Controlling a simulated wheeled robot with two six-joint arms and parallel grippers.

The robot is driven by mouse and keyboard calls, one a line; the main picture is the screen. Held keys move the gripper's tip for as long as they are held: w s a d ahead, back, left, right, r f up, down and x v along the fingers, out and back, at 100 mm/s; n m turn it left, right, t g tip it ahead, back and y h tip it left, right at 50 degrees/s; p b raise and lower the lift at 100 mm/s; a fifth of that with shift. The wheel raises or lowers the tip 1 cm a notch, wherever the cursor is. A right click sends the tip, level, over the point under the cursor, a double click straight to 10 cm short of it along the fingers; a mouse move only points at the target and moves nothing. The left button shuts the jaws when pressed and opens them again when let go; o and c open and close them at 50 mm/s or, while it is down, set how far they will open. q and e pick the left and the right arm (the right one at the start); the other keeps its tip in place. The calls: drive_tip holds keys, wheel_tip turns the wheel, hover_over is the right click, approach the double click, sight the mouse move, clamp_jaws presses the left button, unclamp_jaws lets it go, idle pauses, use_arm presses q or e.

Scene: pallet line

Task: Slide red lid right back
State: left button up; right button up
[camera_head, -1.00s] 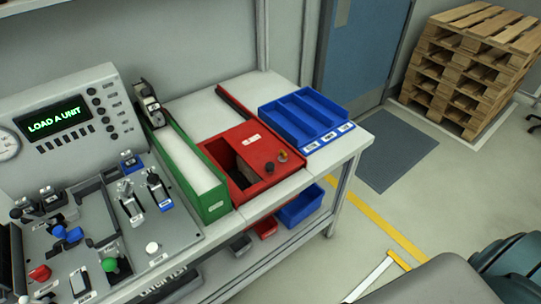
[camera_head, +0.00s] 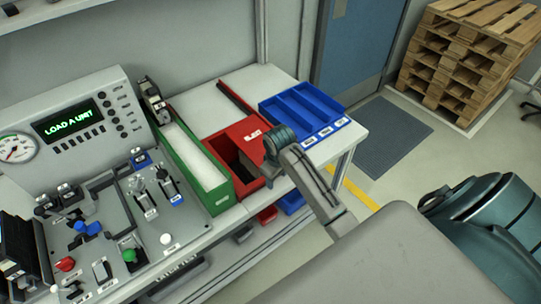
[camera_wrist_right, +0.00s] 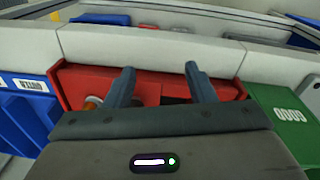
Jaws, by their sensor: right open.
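The red box (camera_head: 218,148) stands on the bench between the green and blue boxes. Its red lid (camera_head: 236,133) covers the back part, and a dark opening shows in front of it. My right gripper (camera_head: 270,160) is above the front right of the box and hides the knobs there in the head view. In the right wrist view the gripper (camera_wrist_right: 160,82) is open, its two fingers apart over the red box (camera_wrist_right: 150,72). I cannot tell whether the fingers touch anything. My left gripper is out of view.
A green box (camera_head: 218,196) with a white top stands close on the left. A blue divided tray (camera_head: 300,118) stands close on the right. A control panel (camera_head: 75,122) reading "LOAD A UNIT" is further left. Pallets (camera_head: 465,60) stand on the floor beyond.

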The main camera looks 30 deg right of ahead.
drive_tip(key=shift+n+g, duration=0.4)
drive_tip(key=w+d+r, duration=0.1)
drive_tip(key=w+r, duration=0.3)
drive_tip(key=w, duration=0.1)
drive_tip(key=w+d+r, duration=0.1)
drive_tip(key=w+r, duration=0.1)
drive_tip(key=r, duration=0.1)
drive_tip(key=shift+w+d+r+b, duration=0.1)
drive_tip(key=shift+w+d+b, duration=0.2)
drive_tip(key=shift+d+b, duration=0.1)
wheel_tip(320, 180, down, 6)
drive_tip(key=p, duration=0.3)
drive_tip(key=shift+f, duration=0.75)
drive_tip(key=shift+c, duration=0.2)
drive_tip(key=shift+w, duration=0.1)
clamp_jaws()
